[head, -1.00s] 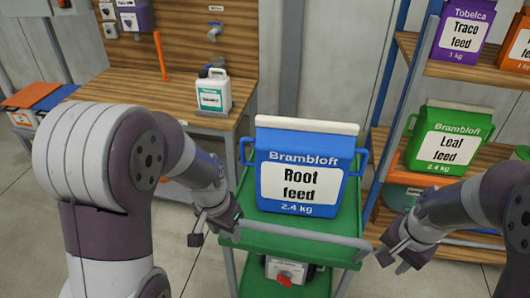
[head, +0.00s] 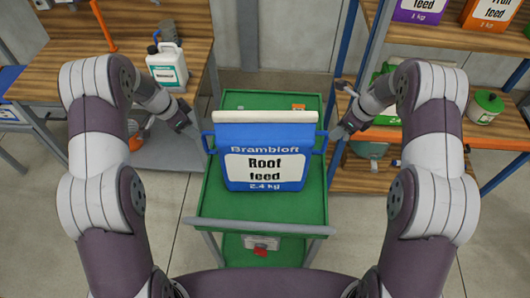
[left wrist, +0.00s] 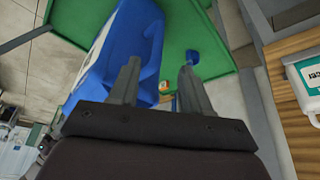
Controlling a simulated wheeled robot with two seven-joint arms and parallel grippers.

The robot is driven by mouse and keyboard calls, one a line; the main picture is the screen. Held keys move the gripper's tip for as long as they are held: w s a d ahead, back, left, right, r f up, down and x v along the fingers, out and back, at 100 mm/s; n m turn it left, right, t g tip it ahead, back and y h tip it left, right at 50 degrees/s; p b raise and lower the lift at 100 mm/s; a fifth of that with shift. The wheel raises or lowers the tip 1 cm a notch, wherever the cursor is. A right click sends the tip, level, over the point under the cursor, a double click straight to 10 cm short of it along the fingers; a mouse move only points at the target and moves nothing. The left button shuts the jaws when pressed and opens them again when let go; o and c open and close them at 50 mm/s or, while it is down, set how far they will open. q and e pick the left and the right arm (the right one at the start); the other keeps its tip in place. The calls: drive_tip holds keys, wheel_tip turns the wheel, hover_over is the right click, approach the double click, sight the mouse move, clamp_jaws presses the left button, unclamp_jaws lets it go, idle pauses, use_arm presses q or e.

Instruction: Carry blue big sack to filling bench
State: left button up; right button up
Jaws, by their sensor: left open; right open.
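The blue big sack (head: 265,172), labelled "Root feed", stands upright on the green cart (head: 265,208), with a loop handle on each side. My left gripper (head: 190,126) is open just outside and behind the left handle (head: 208,142). In the left wrist view its open fingers (left wrist: 160,75) are beside the sack (left wrist: 135,45), with a blue handle part (left wrist: 192,57) beyond the fingertips. I cannot tell whether it is between them. My right gripper (head: 340,131) is open by the right handle (head: 321,142); contact is unclear. A wooden bench (head: 120,62), likely the filling bench, stands at left.
A white jug (head: 167,68) stands near the bench's right edge. An orange post (head: 103,25) rises from the bench. A small orange item (head: 298,107) lies behind the sack on the cart.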

sight(204, 140)
use_arm(q)
drive_tip(key=x, duration=0.8)
drive_tip(key=shift+s+d, duration=0.15)
drive_tip(key=shift+s, duration=0.05)
use_arm(e)
drive_tip(key=x, duration=0.8)
drive_tip(key=shift+s+a, duration=0.1)
drive_tip(key=shift+s, duration=0.15)
use_arm(q)
drive_tip(key=shift+w+f, duration=0.25)
drive_tip(key=shift+f, duration=0.05)
use_arm(e)
drive_tip(key=shift+w+a+f, duration=0.1)
drive_tip(key=shift+w+f, duration=0.1)
drive_tip(key=shift+f, duration=0.15)
use_arm(q)
drive_tip(key=shift+s+r, duration=0.15)
drive_tip(key=shift+s, duration=0.1)
use_arm(e)
drive_tip(key=shift+s+r, duration=0.15)
drive_tip(key=shift+s, duration=0.05)
use_arm(q)
drive_tip(key=shift+c, duration=0.6)
use_arm(e)
drive_tip(key=shift+c, duration=0.5)
use_arm(q)
clamp_jaws()
use_arm(e)
clamp_jaws()
